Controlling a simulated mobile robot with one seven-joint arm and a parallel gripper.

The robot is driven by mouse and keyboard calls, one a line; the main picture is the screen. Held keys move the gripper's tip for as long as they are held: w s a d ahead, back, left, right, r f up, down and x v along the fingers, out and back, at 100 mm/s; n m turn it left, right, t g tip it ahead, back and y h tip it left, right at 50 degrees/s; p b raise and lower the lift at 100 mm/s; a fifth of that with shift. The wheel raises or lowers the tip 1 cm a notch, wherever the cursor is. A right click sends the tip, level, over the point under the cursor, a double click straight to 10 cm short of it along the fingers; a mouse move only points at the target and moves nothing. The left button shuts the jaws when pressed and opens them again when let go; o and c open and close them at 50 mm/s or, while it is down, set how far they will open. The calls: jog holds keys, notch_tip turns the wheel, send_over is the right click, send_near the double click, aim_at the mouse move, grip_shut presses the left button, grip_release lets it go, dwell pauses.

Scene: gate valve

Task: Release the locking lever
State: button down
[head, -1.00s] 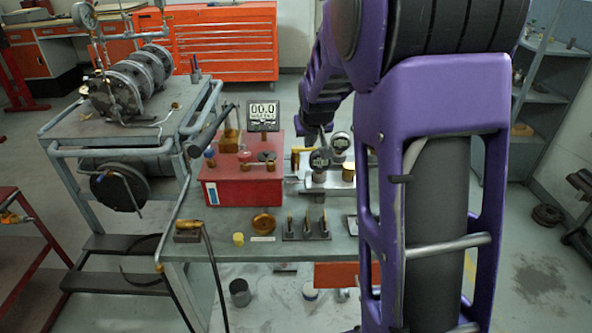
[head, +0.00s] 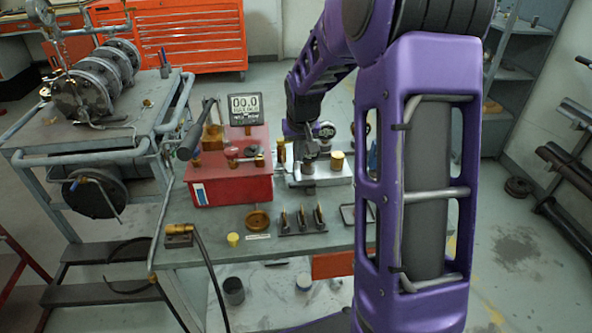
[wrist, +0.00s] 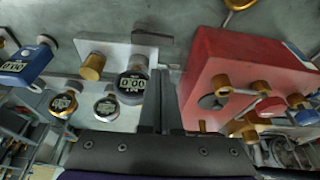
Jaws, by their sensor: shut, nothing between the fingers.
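A red box (head: 240,189) stands on the bench, with brass fittings, rods and a digital display reading 00.0 (head: 245,108) at its back. It shows at the right of the wrist view (wrist: 205,72). A dark-gripped lever (head: 190,141) slants up at the box's left side; I cannot tell whether this is the locking lever. My gripper (head: 309,158) is over the pale metal block (head: 325,176), right of the red box. In the wrist view my gripper (wrist: 164,75) has its fingers together and empty, between block and red box. Their contact with anything cannot be told.
Gauges (wrist: 132,86) and a brass knob (wrist: 93,66) sit by the block. A brass disc (head: 258,220), a yellow cap (head: 233,239) and a rack of small tools (head: 302,221) lie along the bench front. A flanged-pipe cart (head: 80,140) stands left. My arm hides the bench's right end.

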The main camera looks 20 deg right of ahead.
aim_at(296, 179)
jog(key=b+x, duration=0.1)
jog(key=x, duration=0.9)
jog(key=shift+s+d+r, duration=0.1)
jog(key=shift+s, duration=0.05)
